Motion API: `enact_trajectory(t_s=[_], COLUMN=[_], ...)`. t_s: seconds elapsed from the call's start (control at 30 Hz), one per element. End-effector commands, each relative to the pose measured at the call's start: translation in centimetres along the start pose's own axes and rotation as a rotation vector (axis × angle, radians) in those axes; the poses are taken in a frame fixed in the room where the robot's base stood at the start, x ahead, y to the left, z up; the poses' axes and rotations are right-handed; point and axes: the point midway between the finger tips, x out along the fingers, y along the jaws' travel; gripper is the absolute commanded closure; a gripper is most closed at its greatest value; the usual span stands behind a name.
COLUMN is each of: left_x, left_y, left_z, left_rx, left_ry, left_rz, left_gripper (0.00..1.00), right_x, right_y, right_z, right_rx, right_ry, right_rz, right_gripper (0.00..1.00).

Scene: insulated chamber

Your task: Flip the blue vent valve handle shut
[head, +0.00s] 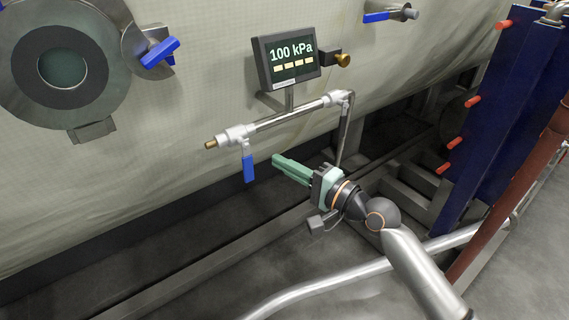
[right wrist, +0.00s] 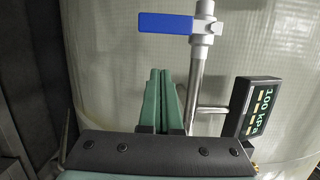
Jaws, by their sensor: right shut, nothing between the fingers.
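The blue vent valve handle (head: 249,168) hangs down from a silver valve on the thin pipe (head: 290,118), below the pressure display. It lies across the line of the pipe. In the right wrist view the handle (right wrist: 165,23) sticks out to the left of the valve body (right wrist: 203,27), at right angles to the pipe. My right gripper (head: 276,161) has its green fingers closed together and empty. Its tips are a little to the right of the handle in the head view, apart from it. In the right wrist view the fingers (right wrist: 160,75) point toward the handle. My left gripper is not in view.
The display (head: 287,57) reads 100 kPa, with a brass-tipped fitting (head: 342,60) beside it. Other blue handles are on the round port (head: 160,53) and at the top (head: 376,17). Dark blue panels (head: 495,110) stand at right. Open space lies below the handle.

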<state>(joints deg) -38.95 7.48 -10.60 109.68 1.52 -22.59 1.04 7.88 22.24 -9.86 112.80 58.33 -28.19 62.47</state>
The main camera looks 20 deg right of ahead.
Motion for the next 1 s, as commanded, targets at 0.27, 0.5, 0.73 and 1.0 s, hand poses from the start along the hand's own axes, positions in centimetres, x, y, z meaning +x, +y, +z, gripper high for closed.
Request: enact_trajectory(t_s=[0.27,0.5,0.73,1.0], left_x=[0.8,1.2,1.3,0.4], left_y=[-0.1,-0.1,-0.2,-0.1], left_z=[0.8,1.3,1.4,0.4], left_rx=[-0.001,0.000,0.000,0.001], left_ry=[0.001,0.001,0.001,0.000], left_rz=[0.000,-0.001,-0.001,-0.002], left_gripper=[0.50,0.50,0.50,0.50], right_x=[-6.5,-9.2,-9.9,-10.7], right_y=[0.4,0.2,0.0,7.3], right_z=[-0.1,-0.2,-0.1,-0.5], right_rx=[-0.002,-0.003,-0.002,-0.240], right_ry=[0.002,0.003,0.002,0.089], right_rz=[0.006,0.003,0.001,0.163], right_gripper=[1.00,1.00,1.00,1.00])
